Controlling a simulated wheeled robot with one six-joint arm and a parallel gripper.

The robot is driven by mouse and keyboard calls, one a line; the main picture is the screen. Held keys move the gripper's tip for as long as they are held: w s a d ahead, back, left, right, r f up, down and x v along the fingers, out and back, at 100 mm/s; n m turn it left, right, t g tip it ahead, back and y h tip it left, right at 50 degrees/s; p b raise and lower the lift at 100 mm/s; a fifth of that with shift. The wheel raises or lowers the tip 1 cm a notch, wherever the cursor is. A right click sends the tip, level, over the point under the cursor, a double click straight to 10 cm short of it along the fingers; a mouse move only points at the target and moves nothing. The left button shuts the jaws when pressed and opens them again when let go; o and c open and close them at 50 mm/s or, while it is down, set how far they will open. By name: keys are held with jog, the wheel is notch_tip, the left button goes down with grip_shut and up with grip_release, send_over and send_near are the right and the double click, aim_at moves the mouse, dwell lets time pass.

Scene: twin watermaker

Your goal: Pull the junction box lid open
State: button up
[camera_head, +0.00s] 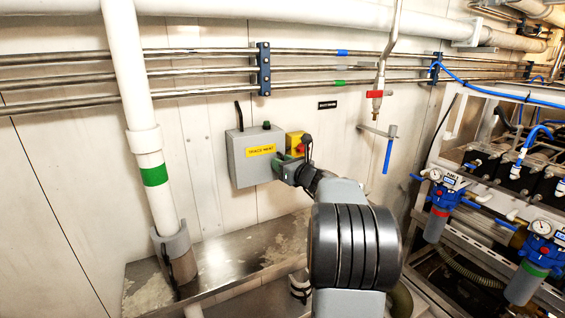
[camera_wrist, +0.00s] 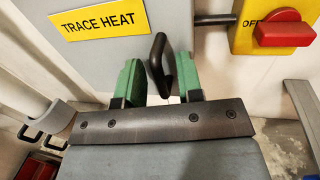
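The grey junction box (camera_head: 238,171) is fixed to the wall and bears a yellow "TRACE HEAT" label (camera_head: 261,150). Its lid looks closed. In the wrist view the box's grey face (camera_wrist: 105,58) is at the upper left, with the label (camera_wrist: 97,18) on it. A black handle (camera_wrist: 160,62) sticks out at the lid's right side. My gripper (camera_wrist: 157,80) is open, with its two green fingers on either side of the handle. The handle is close to the right finger; I cannot tell whether they touch. In the head view my gripper (camera_head: 284,168) is at the box's lower right edge and hides the handle.
A yellow switch box (camera_head: 294,141) with a red knob (camera_wrist: 284,32) is just right of the junction box. A white vertical pipe (camera_head: 134,90) stands to the left. A blue-handled valve (camera_head: 388,155) hangs to the right. A metal ledge (camera_head: 225,258) is below.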

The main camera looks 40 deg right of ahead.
jog(key=shift+w, duration=0.15)
grip_shut()
dwell(0.5)
